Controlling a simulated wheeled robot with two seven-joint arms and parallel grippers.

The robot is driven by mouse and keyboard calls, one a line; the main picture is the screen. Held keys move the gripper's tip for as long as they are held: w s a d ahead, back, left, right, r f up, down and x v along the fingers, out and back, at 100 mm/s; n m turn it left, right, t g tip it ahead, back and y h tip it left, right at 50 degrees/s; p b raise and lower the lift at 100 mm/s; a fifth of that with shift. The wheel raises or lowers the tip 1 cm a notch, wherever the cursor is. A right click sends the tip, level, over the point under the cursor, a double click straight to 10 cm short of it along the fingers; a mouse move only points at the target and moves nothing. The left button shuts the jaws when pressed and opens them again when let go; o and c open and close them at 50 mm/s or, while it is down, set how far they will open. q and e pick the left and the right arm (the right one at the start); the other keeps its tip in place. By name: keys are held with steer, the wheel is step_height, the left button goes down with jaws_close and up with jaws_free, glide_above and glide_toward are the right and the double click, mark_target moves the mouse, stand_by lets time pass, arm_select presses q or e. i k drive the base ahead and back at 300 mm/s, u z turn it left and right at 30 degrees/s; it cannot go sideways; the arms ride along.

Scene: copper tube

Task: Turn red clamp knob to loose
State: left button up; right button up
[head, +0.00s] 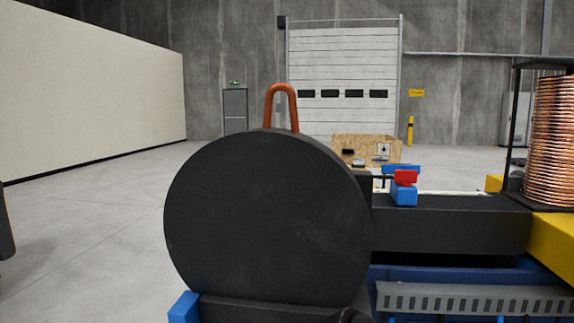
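The red clamp knob (405,177) is a small red block right of centre in the head view. It sits on a blue clamp block (403,195), with another blue piece (400,168) just above and behind it. These stand at the top of a long black beam (450,225) of the machine. I cannot tell from this view how far the knob is turned. Neither of my grippers can be made out in the head view, and nothing is seen touching the knob.
A large black disc (265,220) fills the centre, left of the knob, with a bent copper tube (281,105) rising above it. A copper coil (550,140) stands at the right. A grey slotted rail (470,299) runs along the lower right. Open floor (90,240) lies left.

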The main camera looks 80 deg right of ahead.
mark_target(404, 178)
steer(key=k, duration=0.4)
steer(key=z, duration=1.1)
